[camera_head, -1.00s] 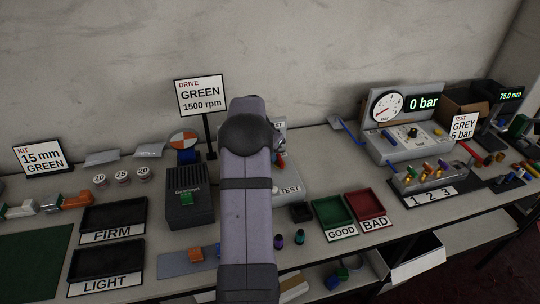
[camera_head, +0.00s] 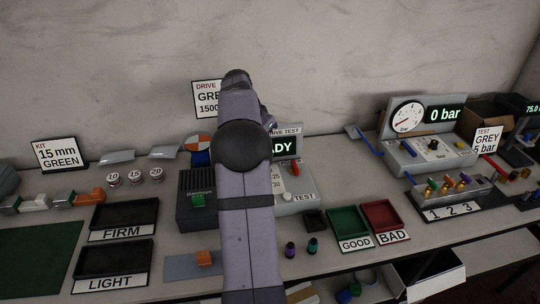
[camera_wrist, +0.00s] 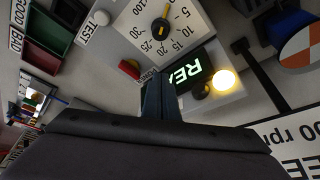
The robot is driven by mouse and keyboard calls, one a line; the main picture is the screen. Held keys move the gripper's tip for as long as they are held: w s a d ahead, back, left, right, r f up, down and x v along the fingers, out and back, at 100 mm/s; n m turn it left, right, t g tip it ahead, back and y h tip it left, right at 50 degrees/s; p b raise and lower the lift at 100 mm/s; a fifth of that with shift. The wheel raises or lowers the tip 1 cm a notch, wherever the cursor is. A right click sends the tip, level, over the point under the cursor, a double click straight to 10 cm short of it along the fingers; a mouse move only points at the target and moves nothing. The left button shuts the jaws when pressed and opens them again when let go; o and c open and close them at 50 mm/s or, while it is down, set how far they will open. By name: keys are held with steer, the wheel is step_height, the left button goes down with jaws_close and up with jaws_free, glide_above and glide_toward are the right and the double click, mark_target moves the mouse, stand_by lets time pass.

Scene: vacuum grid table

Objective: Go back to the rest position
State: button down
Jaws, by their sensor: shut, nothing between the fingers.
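My gripper (camera_wrist: 158,96) shows in the wrist view with its two dark fingers together and nothing between them. In the head view my own arm stands upright in the middle and hides the gripper. The fingers point toward the drive test unit (camera_wrist: 132,28), apparently held above it. Its display (camera_wrist: 187,73), reading part of "READY", and a lit yellow lamp (camera_wrist: 224,80) lie just past the fingertips. The unit also shows in the head view (camera_head: 308,183), partly behind my arm.
The drive sign (camera_head: 204,88) is partly covered by my arm. The green GOOD tray (camera_head: 348,226) and red BAD tray (camera_head: 384,219) lie right. The pressure rig (camera_head: 425,150) stands far right.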

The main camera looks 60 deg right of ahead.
steer(key=shift+w+a+r, duration=0.15)
steer(key=shift+a+r, duration=0.05)
steer(key=shift+r, duration=0.4)
steer(key=w+a+f+n+y, duration=0.1)
steer(key=a+f+n, duration=0.15)
steer(key=a, duration=0.65)
steer(key=w+a+f+n+t+y, duration=0.15)
steer(key=a+n, duration=0.25)
steer(key=a, duration=0.5)
steer(key=w+a+f+n, duration=0.1)
steer(key=w+a+n, duration=0.15)
steer(key=a, duration=0.55)
steer(key=s+a+f+n+g+y, duration=0.1)
steer(key=s+a+f+n, duration=0.3)
steer(key=s+a, duration=0.55)
steer(key=s+a+f+n+y, duration=0.1)
steer(key=s+a+f+n, duration=0.2)
steer(key=s+a+n, duration=0.65)
step_height(320, 180, down, 6)
steer(key=w+a+m+b, duration=0.2)
steer(key=w+m+b, duration=0.1)
steer(key=b, duration=0.3)
